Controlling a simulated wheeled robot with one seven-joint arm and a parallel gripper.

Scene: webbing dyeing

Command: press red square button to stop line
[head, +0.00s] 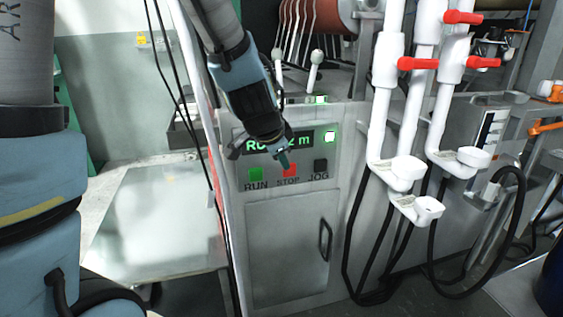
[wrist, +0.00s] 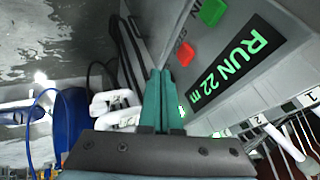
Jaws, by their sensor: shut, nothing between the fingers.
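The red square STOP button (head: 289,171) is on the front of the grey machine panel, between the green RUN button (head: 255,174) and the black JOG button (head: 320,165). The upper part of the red button is partly covered by my fingertips in the head view. My gripper (head: 284,162) is shut and empty, pointing down at the panel just above the red button. In the wrist view my teal fingers (wrist: 160,73) are together, and the red button (wrist: 185,53) shows beside their tips with a gap between.
The lit display (head: 300,141) reads "RUN 22 m" in the wrist view; my gripper covers part of it in the head view. White pipes with red valve handles (head: 418,64) stand to the right. A cabinet door (head: 290,250) is below.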

